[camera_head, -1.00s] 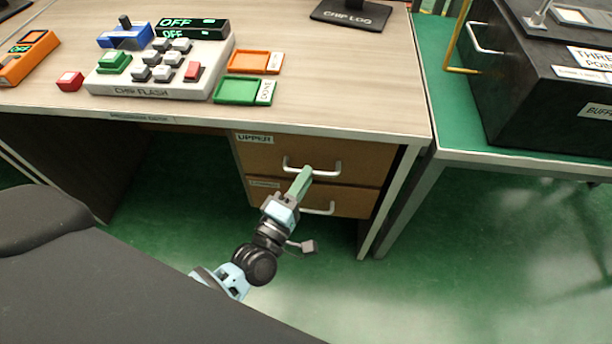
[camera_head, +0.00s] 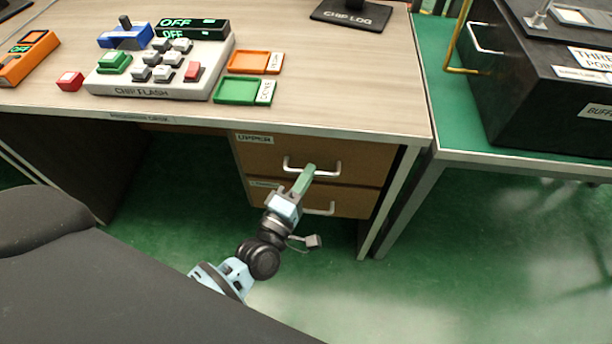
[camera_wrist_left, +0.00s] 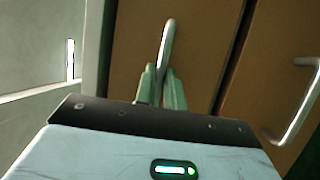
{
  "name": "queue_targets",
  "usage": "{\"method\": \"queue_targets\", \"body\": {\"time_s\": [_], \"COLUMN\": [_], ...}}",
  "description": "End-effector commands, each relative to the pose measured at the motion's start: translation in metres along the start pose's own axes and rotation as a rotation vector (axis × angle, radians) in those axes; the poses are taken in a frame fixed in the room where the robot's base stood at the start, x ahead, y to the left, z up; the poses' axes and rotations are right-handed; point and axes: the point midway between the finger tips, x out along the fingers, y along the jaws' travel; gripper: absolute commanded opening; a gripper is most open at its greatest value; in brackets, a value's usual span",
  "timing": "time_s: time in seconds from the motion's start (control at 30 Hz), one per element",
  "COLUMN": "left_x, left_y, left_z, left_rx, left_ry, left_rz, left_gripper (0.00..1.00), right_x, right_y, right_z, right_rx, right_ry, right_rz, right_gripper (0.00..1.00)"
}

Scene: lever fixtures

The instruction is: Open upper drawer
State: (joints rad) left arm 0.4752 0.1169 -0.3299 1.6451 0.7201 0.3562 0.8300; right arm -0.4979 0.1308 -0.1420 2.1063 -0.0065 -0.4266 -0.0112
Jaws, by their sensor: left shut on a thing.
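The upper drawer (camera_head: 265,155) is a brown front labelled UPPER under the desk top, and it looks closed. Its white bar handle (camera_head: 326,173) runs across the front. My left gripper (camera_head: 307,174) is at the middle of this handle. In the left wrist view, the green fingers (camera_wrist_left: 164,85) are shut on the upper handle (camera_wrist_left: 168,45), which passes between them. The lower drawer (camera_head: 350,202) is below, with its own handle (camera_head: 320,211), seen at the right in the wrist view (camera_wrist_left: 296,110). My right gripper is not in view.
The desk top (camera_head: 330,80) carries a chip flash panel (camera_head: 150,92) and an orange tray (camera_head: 248,62) and green tray (camera_head: 240,91). A desk leg (camera_head: 395,200) stands right of the drawers. A green table (camera_head: 450,130) holds a black box (camera_head: 540,90). Open floor lies in front.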

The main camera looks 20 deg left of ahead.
Motion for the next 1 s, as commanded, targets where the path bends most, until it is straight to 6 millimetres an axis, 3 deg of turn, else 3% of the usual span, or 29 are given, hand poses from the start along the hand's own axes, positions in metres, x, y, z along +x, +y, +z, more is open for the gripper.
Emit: {"method": "queue_targets", "body": {"time_s": [0.17, 0.37, 0.8, 1.0], "left_x": [-0.008, -0.036, -0.135, -0.169], "left_y": [0.002, 0.007, 0.027, 0.034], "left_z": [0.003, 0.015, 0.055, 0.069], "left_rx": [0.0, -0.001, -0.001, 0.0], "left_ry": [-0.001, -0.001, -0.002, -0.001], "left_rz": [-0.002, -0.004, -0.005, -0.002], "left_gripper": [0.0, 0.0, 0.0, 0.0], "right_x": [-0.002, -0.007, -0.02, -0.022], "right_y": [0.0, -0.002, -0.006, -0.007], "right_z": [-0.002, -0.008, -0.018, -0.018], "right_rx": [0.0, -0.001, -0.001, 0.001], "right_ry": [0.002, 0.009, 0.019, 0.018], "right_rz": [0.0, -0.001, -0.006, -0.006], "right_gripper": [0.0, 0.0, 0.0, 0.0]}}
